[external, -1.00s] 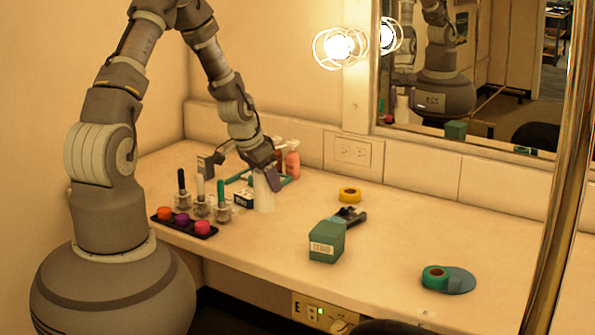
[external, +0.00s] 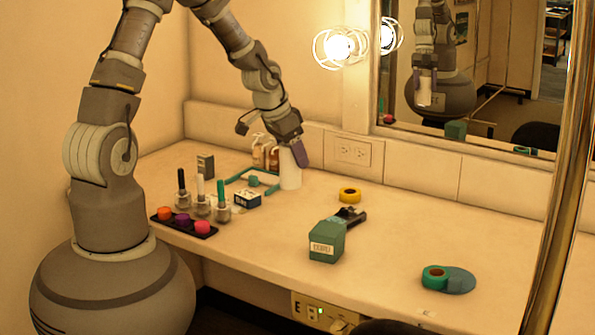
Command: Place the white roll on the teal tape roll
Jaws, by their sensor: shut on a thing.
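The white roll (external: 290,170) stands upright in my gripper (external: 292,149), near the back of the counter. My gripper is shut on its upper end; the grip itself is partly hidden by the hand. A gap under the roll is hard to judge, but its mirror reflection hangs high. The teal tape roll (external: 435,275) lies at the right front, with an orange-brown core and a flat blue-grey disc (external: 460,281) beside it. My gripper is well to the left of and behind it.
A yellow tape roll (external: 349,194) and a green box with a black-handled item (external: 327,241) stand between. Bottles (external: 264,153), a green frame (external: 243,175), a small dark box (external: 247,199) and a tray of coloured pots (external: 184,223) are left. The mirror is behind; the right counter is mostly clear.

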